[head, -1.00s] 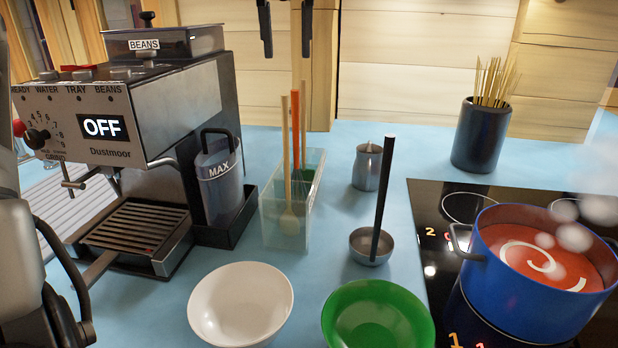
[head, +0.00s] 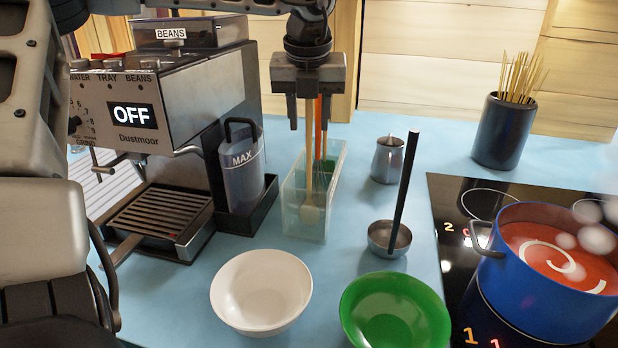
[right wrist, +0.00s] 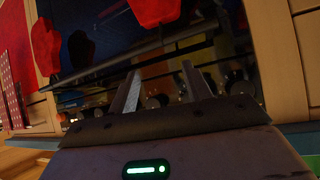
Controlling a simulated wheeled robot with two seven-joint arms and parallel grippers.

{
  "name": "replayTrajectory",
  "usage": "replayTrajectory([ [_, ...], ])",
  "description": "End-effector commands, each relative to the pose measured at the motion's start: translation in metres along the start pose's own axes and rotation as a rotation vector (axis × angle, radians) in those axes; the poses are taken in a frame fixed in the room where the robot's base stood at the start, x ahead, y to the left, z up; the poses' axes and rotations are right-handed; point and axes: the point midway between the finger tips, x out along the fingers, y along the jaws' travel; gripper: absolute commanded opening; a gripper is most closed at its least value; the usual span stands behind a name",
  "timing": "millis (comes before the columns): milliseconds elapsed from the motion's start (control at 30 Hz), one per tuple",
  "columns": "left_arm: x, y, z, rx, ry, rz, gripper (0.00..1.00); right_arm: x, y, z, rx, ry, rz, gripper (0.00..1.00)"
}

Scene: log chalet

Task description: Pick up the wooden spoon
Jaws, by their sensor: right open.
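The wooden spoon (head: 312,215) stands in a clear plastic bin (head: 290,215), bowl end down and pale handle up. An orange-handled utensil (head: 318,115) and a green part stand beside it. My left gripper (head: 309,118) is over the bin in the head view, pointing down, its two fingers apart. The spoon's handle rises between the fingers in the picture; I cannot tell whether either finger touches it. My right gripper (right wrist: 161,70) shows only in the right wrist view, open and empty, away from the bin.
A coffee machine (head: 185,100) with a grey jug (head: 243,172) stands left of the bin. A ladle (head: 402,190), a steel pot (head: 388,160) and a skewer holder (head: 503,132) are right. White (head: 260,290) and green (head: 395,312) bowls are in front. A steaming blue pot (head: 545,280) sits on the hob.

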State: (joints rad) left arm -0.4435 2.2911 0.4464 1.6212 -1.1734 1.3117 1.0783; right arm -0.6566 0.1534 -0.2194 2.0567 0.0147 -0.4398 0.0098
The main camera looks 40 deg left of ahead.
Motion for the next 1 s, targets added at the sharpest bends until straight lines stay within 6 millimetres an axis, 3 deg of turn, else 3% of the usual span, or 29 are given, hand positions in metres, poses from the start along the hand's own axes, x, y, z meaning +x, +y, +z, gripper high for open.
replayTrajectory([
  [233,0.003,0.000,0.000,0.000,-0.001,0.000,0.38,0.001,0.001,0.006,0.000,-0.011,0.002,0.49],
  [367,0.003,0.000,0.000,0.000,-0.001,0.000,0.04,0.001,0.001,0.005,0.000,-0.011,0.003,0.49],
  [400,0.003,0.000,0.000,0.000,-0.001,0.000,0.00,0.001,0.001,0.005,0.000,-0.011,0.003,0.49],
  [767,0.001,0.000,0.001,0.000,-0.002,-0.001,0.00,-0.001,-0.001,0.006,0.008,-0.013,0.002,0.49],
  [1000,-0.022,0.000,0.008,-0.002,-0.006,-0.002,0.00,-0.001,-0.002,0.007,0.012,-0.013,0.002,0.49],
])
